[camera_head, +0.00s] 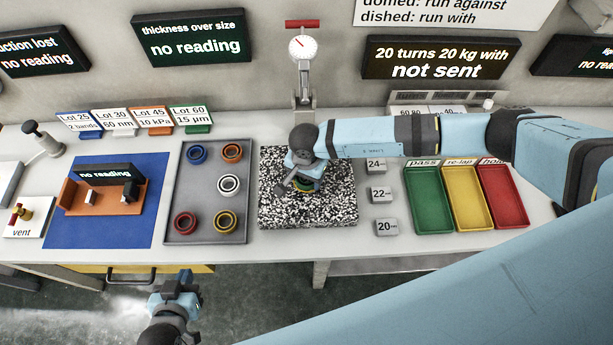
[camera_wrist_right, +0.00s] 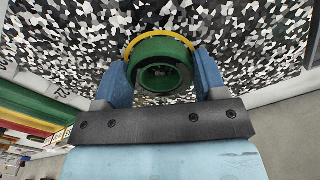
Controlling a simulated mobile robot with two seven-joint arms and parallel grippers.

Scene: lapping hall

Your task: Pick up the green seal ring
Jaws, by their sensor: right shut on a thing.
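The green seal ring (camera_wrist_right: 160,52) is between the two fingers of my right gripper (camera_wrist_right: 162,75) in the right wrist view, and the gripper is shut on it. A yellow rim shows around the ring's far side. In the head view my right gripper (camera_head: 300,180) is over the speckled black-and-white plate (camera_head: 340,215), and the green ring shows only partly beneath it. Whether the ring touches the plate I cannot tell. My left gripper (camera_head: 177,285) is in front of the bench above the floor; its jaw opening is unclear.
A grey tray (camera_head: 205,180) left of the plate holds several coloured rings. A dial gauge stand (camera_head: 303,75) rises behind the plate. Marked weights (camera_head: 380,194) stand to its right, then green (camera_head: 428,205), yellow (camera_head: 467,205) and red (camera_head: 503,200) bins.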

